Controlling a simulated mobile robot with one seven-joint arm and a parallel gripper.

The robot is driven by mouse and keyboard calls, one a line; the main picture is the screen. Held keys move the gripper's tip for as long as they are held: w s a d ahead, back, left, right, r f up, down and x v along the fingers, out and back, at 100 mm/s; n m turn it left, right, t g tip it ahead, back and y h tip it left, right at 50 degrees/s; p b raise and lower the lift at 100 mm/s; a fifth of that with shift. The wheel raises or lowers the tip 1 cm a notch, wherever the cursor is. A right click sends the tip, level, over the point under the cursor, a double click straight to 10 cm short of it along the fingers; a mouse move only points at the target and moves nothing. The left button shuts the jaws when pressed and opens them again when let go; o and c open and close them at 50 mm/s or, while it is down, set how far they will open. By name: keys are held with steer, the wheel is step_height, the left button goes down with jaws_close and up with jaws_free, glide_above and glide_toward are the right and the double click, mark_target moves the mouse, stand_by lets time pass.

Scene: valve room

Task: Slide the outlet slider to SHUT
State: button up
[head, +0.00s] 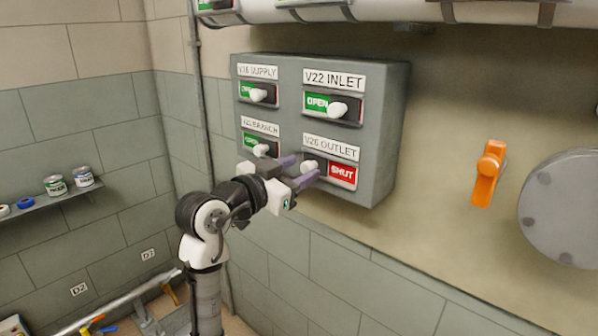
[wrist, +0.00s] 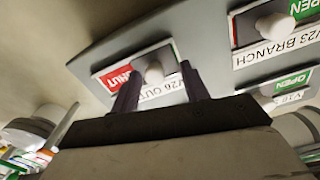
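The V26 OUTLET slider is at the lower right of the grey panel. Its white knob (head: 309,167) sits at the left of its slot, and the red SHUT field (head: 342,174) shows to its right. My gripper (head: 298,169) is at this slider with its purple fingers spread. In the wrist view the picture is upside down. There the knob (wrist: 154,73) appears between the fingertips of my gripper (wrist: 160,71), with gaps visible beside it. The red field (wrist: 117,79) shows beyond the left finger. The OUTLET label is partly hidden by the fingers.
The grey panel (head: 388,125) also carries the V22 INLET slider (head: 338,110), V18 SUPPLY slider (head: 259,95) and V23 BRANCH slider (head: 261,150), each showing green OPEN. An orange handle (head: 488,174) and round grey cover (head: 565,208) are on the wall to the right. A pipe runs above.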

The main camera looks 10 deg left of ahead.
steer(key=shift+s, duration=0.1)
steer(key=b+v, duration=0.2)
steer(key=v, duration=1.1)
steer(key=shift+s+b, duration=0.3)
steer(key=shift+a+r, duration=0.1)
steer(key=shift+a, duration=0.1)
